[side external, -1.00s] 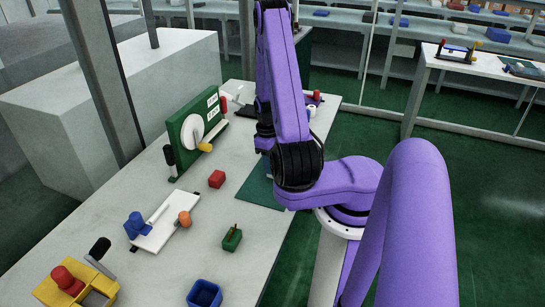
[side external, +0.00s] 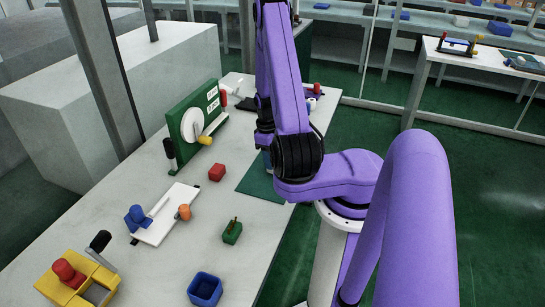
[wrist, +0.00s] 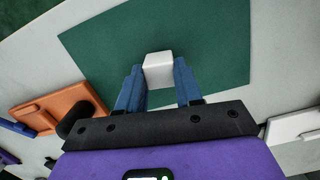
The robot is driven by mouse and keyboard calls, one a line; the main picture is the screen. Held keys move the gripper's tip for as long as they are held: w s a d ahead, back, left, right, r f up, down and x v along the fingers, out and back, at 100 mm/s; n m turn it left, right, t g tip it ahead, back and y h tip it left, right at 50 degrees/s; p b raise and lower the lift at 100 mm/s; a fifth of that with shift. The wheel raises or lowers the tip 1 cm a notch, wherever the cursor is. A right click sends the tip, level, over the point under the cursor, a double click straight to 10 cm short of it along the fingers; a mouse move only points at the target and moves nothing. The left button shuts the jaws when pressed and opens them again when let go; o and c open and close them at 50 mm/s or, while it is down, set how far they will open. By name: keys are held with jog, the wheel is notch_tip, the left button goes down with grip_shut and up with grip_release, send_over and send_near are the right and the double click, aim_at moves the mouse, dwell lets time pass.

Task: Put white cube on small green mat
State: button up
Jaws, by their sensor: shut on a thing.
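The white cube (wrist: 158,70) sits between the two blue fingertips of my gripper (wrist: 159,80) in the wrist view, and the fingers are shut on it. The green mat (wrist: 215,40) lies behind and under the cube in that view, with the cube inside its outline. I cannot tell whether the cube touches the mat or is held above it. In the side external view the mat (side external: 262,183) lies on the table, partly covered by my arm. The cube is hidden there, and my gripper is mostly hidden too.
A blue open box (side external: 205,289), a white plate with blue and orange parts (side external: 165,220), a yellow tray (side external: 93,285) and a green upright panel with a dial (side external: 190,128) are nearby.

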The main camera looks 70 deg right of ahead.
jog(key=shift+f, duration=0.2)
jog(key=o, duration=1.1)
notch_tip(320, 180, up, 17)
jog(key=w, duration=0.2)
jog(key=shift+d, duration=0.15)
jog(key=shift+r, duration=0.1)
